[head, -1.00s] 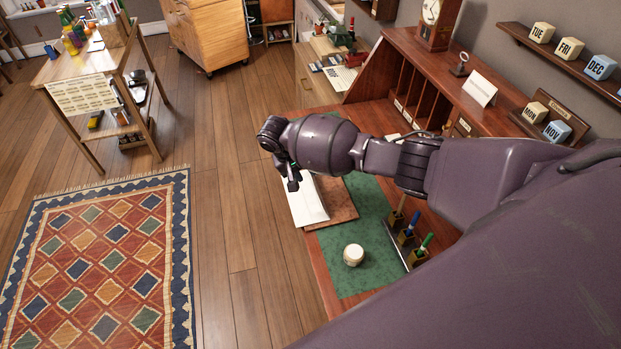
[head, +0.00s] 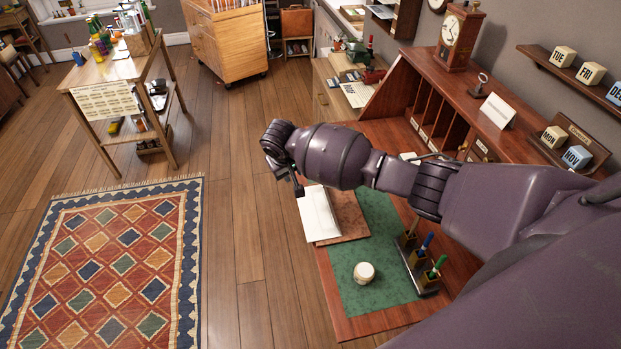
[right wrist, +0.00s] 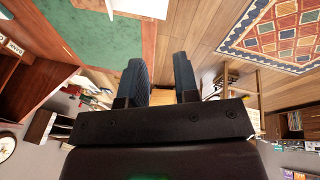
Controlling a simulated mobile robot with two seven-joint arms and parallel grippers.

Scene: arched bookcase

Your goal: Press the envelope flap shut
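A white envelope (head: 319,217) lies on a brown board (head: 349,217) at the near-left edge of the desk. A crease or edge runs along its length; I cannot tell how far the flap stands up. My right gripper (head: 298,188) hangs by the envelope's far-left corner, apparently above it; contact cannot be told. In the right wrist view my right gripper (right wrist: 160,75) has its two dark fingers apart with nothing between them, and part of the envelope (right wrist: 142,7) shows at the top edge. My left gripper is not in view.
A round white jar (head: 364,273) stands on the green desk mat (head: 375,242). A holder with pens (head: 424,270) stands to its right. Pigeonholes (head: 430,110) line the desk's back. Open wooden floor (head: 255,270) lies left of the desk.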

